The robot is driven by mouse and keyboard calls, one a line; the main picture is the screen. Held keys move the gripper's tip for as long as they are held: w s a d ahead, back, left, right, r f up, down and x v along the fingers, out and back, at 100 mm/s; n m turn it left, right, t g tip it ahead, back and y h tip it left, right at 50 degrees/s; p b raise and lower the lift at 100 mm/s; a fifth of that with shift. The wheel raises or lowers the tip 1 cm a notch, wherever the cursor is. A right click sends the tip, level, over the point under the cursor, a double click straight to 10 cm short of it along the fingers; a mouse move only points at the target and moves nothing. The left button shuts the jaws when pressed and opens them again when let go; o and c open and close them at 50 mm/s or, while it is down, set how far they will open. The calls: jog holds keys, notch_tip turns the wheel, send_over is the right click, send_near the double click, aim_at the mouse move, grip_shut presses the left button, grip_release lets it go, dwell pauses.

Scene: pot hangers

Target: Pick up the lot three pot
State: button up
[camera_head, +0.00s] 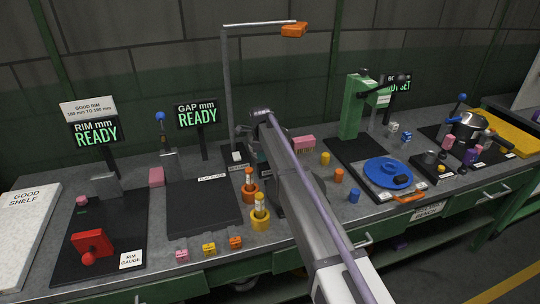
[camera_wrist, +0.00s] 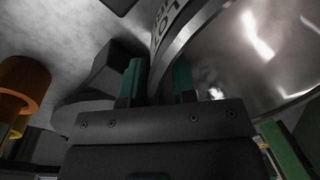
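A shiny metal pot (camera_wrist: 270,45) fills the upper right of the wrist view. Dark lettering starting "LOT" shows near its rim; the number is not readable. My gripper (camera_wrist: 158,78) has two green fingertips set apart. The pot's curved edge passes between them, with the left fingertip on the outer side and the right one on the inner side. Gaps seem to show beside the edge, and I cannot tell whether either fingertip touches it. In the head view my arm hides the gripper and most of what lies around it.
A blue disc (camera_head: 385,170) lies right. A tall post (camera_head: 228,95) rises behind.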

jog(key=shift+r, duration=0.15)
grip_shut()
dwell(1.2)
